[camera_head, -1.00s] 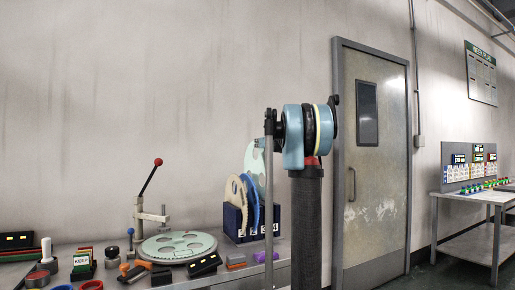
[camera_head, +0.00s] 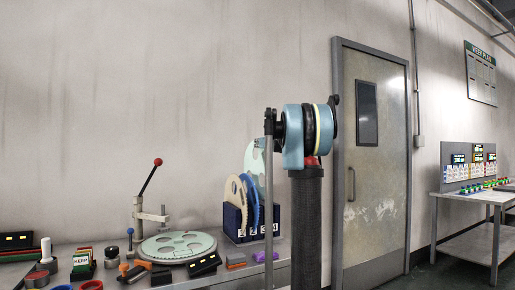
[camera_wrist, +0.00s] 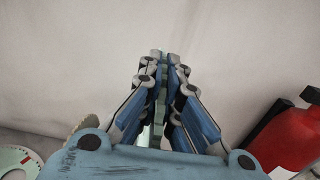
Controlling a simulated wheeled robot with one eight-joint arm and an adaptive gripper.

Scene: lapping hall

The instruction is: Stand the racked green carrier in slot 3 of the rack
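The green carrier (camera_head: 253,160) is a pale green disc standing on edge above the right part of the dark blue rack (camera_head: 233,224). My arm hides its right side and lower part, so I cannot tell whether it touches a slot. In the wrist view, my gripper (camera_wrist: 163,62) has its fingers drawn close on both sides of the green carrier's thin edge (camera_wrist: 160,95). A cream carrier (camera_head: 235,189) stands at the rack's left and a blue carrier (camera_head: 251,205) beside it.
A pale green perforated plate (camera_head: 178,248) lies flat left of the rack, by a lever press (camera_head: 139,217). Small blocks and tools crowd the bench front. A red cylinder (camera_wrist: 290,140) shows at the wrist view's right. The wall behind is bare.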

